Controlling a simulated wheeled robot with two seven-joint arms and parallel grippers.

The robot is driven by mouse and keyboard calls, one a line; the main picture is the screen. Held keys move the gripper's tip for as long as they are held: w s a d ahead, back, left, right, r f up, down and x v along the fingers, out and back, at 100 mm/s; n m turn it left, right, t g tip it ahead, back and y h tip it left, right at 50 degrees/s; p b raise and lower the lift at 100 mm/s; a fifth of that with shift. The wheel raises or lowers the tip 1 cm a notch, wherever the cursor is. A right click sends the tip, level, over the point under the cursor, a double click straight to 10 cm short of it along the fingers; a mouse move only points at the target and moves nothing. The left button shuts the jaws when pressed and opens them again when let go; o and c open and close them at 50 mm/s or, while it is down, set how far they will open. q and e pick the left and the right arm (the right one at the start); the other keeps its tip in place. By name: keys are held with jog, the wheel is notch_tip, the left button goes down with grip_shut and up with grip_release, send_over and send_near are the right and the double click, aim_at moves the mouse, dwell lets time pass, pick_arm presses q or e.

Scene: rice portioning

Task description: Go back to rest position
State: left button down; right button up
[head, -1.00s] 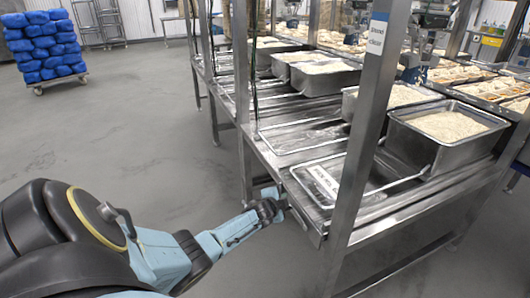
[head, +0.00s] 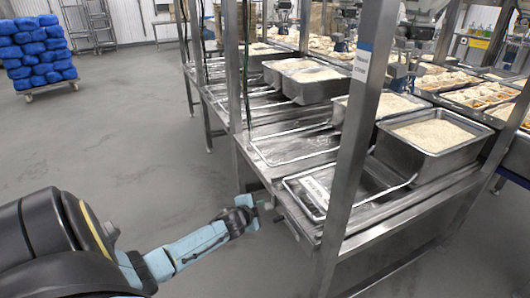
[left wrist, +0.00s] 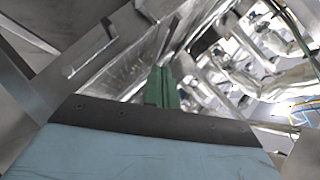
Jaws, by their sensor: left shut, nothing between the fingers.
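My left gripper (head: 262,202) is at the near left edge of the steel table (head: 318,234), low beside its frame and close to a wire rack on its top. I cannot tell whether it touches the table. In the left wrist view its green fingers (left wrist: 162,88) are together with nothing between them. My left arm reaches in from the lower left of the head view. My right gripper is in neither view.
Metal bins of rice (head: 433,135) stand along the table. An upright post (head: 352,130) rises near the gripper. Blue sacks (head: 36,52) are stacked on a trolley at the far left. The grey floor between is clear.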

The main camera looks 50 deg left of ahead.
pick_arm(q)
jog(key=s+d+f+n+g+h, duration=0.1)
jog(key=s+d+f+g, duration=0.1)
jog(key=s+d+f, duration=0.35)
jog(key=s+d+f+n+g, duration=0.1)
jog(key=s+d+f+g, duration=0.1)
jog(key=s+f, duration=0.65)
jog(key=s+d+f+n+g+h, duration=0.15)
jog(key=s+d+f, duration=0.3)
jog(key=f, duration=0.55)
jog(key=s+d+f+g, duration=0.2)
jog(key=s+d, duration=0.3)
jog(key=s, duration=0.4)
jog(key=s+d+f+n+g+h, duration=0.1)
jog(key=s+d+f, duration=0.3)
jog(key=s, duration=0.5)
jog(key=s+d+f+n+g+h, duration=0.1)
jog(key=s+d+f+g, duration=0.2)
jog(key=s+d, duration=0.3)
jog(key=s+f, duration=0.1)
jog(key=s, duration=0.2)
jog(key=shift+s+d, duration=0.2)
jog(key=shift+d, duration=0.2)
